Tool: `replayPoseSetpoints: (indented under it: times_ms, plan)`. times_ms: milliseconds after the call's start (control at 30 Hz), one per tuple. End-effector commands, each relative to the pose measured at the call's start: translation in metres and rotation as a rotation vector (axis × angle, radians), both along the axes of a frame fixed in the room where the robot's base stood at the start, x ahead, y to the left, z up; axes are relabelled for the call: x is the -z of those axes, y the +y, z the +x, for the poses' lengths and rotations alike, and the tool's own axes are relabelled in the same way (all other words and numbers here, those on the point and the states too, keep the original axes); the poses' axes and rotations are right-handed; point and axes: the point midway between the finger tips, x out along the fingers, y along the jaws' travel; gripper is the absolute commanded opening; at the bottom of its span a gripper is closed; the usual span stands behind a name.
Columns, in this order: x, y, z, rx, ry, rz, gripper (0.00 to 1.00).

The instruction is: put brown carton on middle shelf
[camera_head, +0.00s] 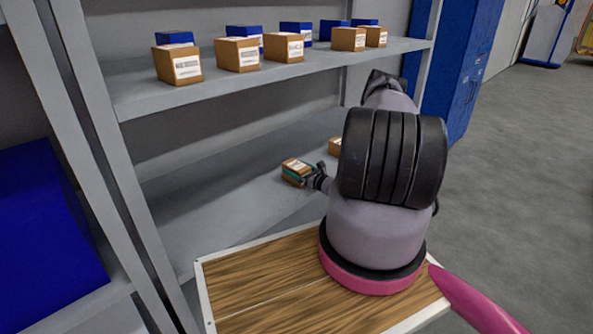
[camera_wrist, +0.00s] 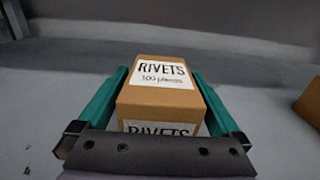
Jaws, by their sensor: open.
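A brown carton (camera_wrist: 160,92) with white labels reading "RIVETS" stands on a grey shelf. In the wrist view it sits between the two teal fingers of my gripper (camera_wrist: 158,95), which are open on either side of it. In the head view the same carton (camera_head: 297,171) is on the lower visible shelf (camera_head: 225,205), with my gripper (camera_head: 300,174) around it. Part of its near face is hidden by the gripper body.
Another brown carton (camera_head: 335,147) stands to the right on the same shelf, partly behind my arm; it also shows in the wrist view (camera_wrist: 310,103). The shelf above (camera_head: 215,87) holds several brown cartons with blue boxes behind. A wood-topped surface (camera_head: 262,280) is in front.

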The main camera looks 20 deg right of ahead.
Motion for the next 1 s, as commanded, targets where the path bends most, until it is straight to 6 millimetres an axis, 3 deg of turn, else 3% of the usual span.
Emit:
replayPoseSetpoints:
  times_ms: [600, 1000]
  plan:
    - [0.0, -0.038, -0.103, 0.002, 0.001, 0.002, 1.0]
    - [0.0, -0.041, -0.113, 0.0, 0.0, 0.0, 1.0]
